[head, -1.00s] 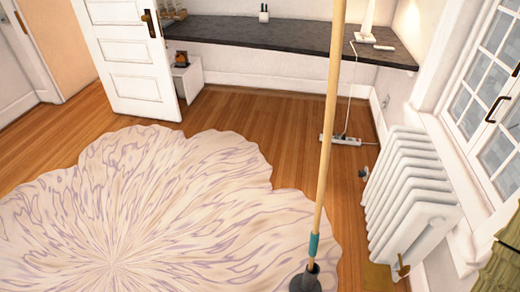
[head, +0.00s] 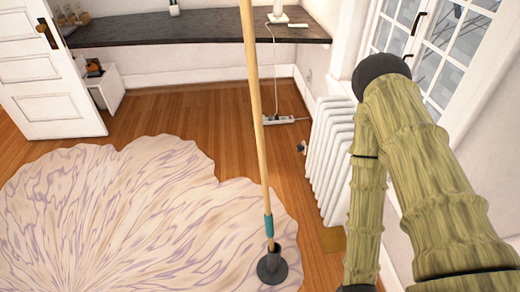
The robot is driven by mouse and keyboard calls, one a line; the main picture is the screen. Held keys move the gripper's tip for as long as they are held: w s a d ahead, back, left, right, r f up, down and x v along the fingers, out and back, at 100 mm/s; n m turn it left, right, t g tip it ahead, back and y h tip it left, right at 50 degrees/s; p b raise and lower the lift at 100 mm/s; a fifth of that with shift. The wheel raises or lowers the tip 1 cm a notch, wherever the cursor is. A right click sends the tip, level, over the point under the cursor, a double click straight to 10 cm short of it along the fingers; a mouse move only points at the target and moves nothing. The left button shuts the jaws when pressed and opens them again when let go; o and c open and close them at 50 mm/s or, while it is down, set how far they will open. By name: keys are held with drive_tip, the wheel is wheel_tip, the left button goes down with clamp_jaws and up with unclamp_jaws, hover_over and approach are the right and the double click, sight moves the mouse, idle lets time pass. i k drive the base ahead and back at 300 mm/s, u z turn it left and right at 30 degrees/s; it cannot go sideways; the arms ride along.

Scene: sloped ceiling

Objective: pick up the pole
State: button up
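The pole (head: 257,120) is a long, light wooden stick with a teal band near its lower end. It stands nearly upright on a dark round foot (head: 272,267) at the right edge of the pale rug. Its top runs out of the head view. My arm, with a greenish bark-like cover, rises at the right of the view, apart from the pole in the picture. My gripper is not in view. Nothing is seen holding the pole.
A white radiator (head: 331,150) stands right of the pole, under the window. A dark counter (head: 170,27) runs along the back wall, with a power strip (head: 280,120) on the floor. A white door (head: 45,75) is at the left.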

sight(246, 9)
drive_tip(key=u, duration=0.5)
drive_tip(key=k, duration=1.15)
drive_tip(key=z, duration=0.6)
drive_tip(key=i, duration=1.45)
drive_tip(key=u, duration=0.35)
